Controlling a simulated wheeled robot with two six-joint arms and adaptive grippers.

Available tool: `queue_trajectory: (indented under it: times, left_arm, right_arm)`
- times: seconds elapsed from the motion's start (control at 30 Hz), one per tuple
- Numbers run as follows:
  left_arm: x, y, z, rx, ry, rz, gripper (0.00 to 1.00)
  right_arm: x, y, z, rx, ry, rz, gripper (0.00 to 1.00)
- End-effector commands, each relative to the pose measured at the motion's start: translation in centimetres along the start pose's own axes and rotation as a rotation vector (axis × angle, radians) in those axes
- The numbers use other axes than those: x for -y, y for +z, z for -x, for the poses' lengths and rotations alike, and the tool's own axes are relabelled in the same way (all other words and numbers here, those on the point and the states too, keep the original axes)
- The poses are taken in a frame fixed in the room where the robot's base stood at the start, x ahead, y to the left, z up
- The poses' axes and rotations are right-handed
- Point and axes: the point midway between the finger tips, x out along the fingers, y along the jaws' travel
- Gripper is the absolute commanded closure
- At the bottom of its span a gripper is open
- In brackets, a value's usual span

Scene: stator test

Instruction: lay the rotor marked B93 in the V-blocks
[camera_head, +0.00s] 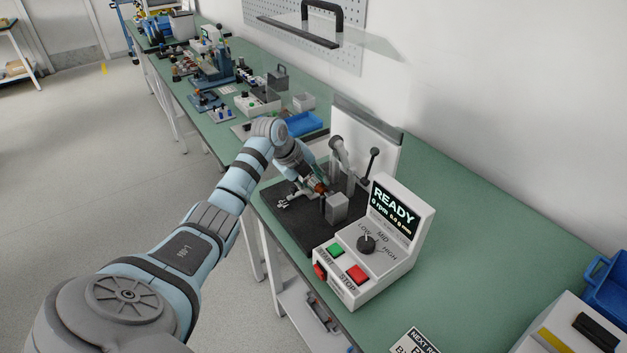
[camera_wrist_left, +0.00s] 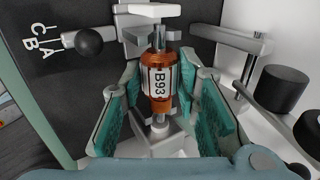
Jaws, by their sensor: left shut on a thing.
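The rotor marked B93 (camera_wrist_left: 159,82) has a copper-coloured body and a white label band, and its steel shaft shows at both ends. It also shows small in the head view (camera_head: 320,187). My left gripper (camera_wrist_left: 160,110) has teal pads on either side of the rotor and is shut on it. In the head view my left gripper (camera_head: 308,180) is over the black base plate (camera_head: 287,218). Grey blocks stand at the shaft's ends, a near one (camera_wrist_left: 158,148) and a far one (camera_wrist_left: 150,10). I cannot tell whether the shaft touches them. My right gripper is not in view.
A test box (camera_head: 398,215) reading READY, with a dial and START and STOP buttons, stands beside the fixture. A lever with a black knob (camera_head: 374,153) rises behind. In the wrist view, a black knob (camera_wrist_left: 89,42) and dark cylinder (camera_wrist_left: 283,90) flank the rotor. A blue tray (camera_head: 304,124) lies beyond.

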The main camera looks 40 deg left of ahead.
Motion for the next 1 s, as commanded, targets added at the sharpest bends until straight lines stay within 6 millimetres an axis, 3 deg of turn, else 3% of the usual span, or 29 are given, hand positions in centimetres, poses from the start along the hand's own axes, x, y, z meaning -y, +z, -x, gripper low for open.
queue_trajectory:
  times: [0.2, 0.23, 0.37, 0.73, 0.87, 1.0]
  left_arm:
    - [0.0, 0.0, 0.0, 0.0, -0.001, 0.0, 1.0]
    - [0.0, 0.0, 0.0, 0.0, -0.001, 0.0, 0.7]
    - [0.0, 0.0, 0.0, 0.001, -0.001, 0.0, 0.49]
    - [0.0, 0.1, 0.5, 0.002, -0.001, 0.001, 0.48]
    - [-0.1, 0.2, 3.1, 0.005, -0.001, -0.002, 0.48]
    - [0.0, 0.2, 7.1, 0.007, -0.001, -0.002, 0.48]
  right_arm:
    - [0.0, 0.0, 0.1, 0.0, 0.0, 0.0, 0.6]
    - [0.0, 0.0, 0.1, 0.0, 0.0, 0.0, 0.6]
    - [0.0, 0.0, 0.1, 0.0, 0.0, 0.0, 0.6]
    - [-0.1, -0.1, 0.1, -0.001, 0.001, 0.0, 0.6]
    - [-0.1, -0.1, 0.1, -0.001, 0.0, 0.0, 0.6]
    - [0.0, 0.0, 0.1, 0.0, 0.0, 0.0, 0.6]
